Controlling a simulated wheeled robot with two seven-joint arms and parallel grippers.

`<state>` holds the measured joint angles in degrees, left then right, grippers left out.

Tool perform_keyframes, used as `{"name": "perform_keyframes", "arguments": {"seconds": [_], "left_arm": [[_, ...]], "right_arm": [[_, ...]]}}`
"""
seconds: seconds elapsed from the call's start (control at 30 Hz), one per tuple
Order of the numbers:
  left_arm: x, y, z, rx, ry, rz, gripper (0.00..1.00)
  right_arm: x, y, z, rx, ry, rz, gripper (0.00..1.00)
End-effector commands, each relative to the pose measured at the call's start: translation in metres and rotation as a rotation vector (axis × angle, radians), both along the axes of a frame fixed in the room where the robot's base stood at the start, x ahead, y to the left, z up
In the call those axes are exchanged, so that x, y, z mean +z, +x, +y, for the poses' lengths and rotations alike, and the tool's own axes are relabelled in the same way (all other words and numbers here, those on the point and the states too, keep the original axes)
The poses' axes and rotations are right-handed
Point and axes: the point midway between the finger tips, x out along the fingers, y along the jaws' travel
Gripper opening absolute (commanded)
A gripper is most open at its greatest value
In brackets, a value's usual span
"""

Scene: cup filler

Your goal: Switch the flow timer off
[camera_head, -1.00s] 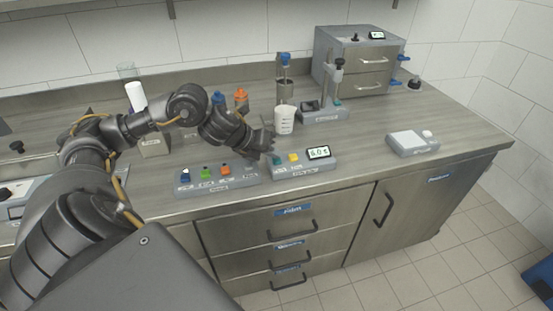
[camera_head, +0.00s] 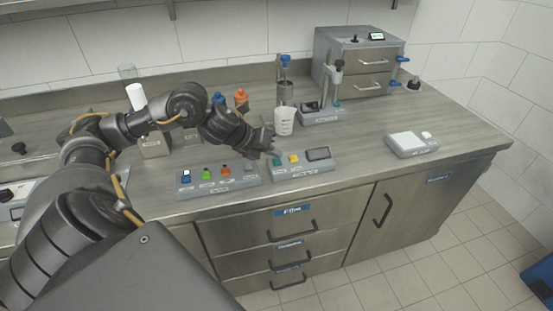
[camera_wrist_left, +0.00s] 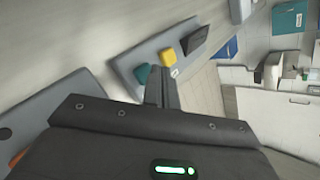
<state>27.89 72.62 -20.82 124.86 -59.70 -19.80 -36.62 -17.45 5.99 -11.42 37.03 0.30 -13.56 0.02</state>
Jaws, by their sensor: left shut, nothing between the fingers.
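The flow timer appears to be the grey box (camera_head: 300,171) at the front of the counter, with a teal button (camera_head: 275,161), a yellow button (camera_head: 294,158) and a display (camera_head: 318,154). The display is dark. My left gripper (camera_head: 271,150) is shut and empty, just behind the teal button. In the left wrist view the shut fingertips (camera_wrist_left: 161,84) are beside the teal button (camera_wrist_left: 143,74); I cannot tell whether they touch it. The yellow button (camera_wrist_left: 168,57) and dark display (camera_wrist_left: 195,40) lie beyond. My right gripper is out of view.
A second button box (camera_head: 218,181) stands left of the timer. A white cup (camera_head: 284,120) stands behind my gripper, near a stand (camera_head: 325,114). A white-topped grey device (camera_head: 411,144) is on the right. The counter between it and the timer is clear.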

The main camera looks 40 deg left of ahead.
Motion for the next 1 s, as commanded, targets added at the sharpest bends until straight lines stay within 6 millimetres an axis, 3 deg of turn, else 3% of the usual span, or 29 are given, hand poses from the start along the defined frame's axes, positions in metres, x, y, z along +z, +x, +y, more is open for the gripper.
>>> {"name": "perform_keyframes", "arguments": {"seconds": [0.17, 0.7, 1.0], "left_arm": [[0.005, 0.0, 0.0, 0.001, 0.0, -0.001, 0.0], [0.06, 0.0, 0.0, 0.0, -0.001, -0.001, 0.0], [0.06, 0.0, 0.0, 0.0, 0.0, 0.0, 0.0]], "right_arm": [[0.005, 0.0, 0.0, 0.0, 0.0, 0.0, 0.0], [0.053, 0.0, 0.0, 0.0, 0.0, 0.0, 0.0], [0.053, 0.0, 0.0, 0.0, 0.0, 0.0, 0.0]]}}
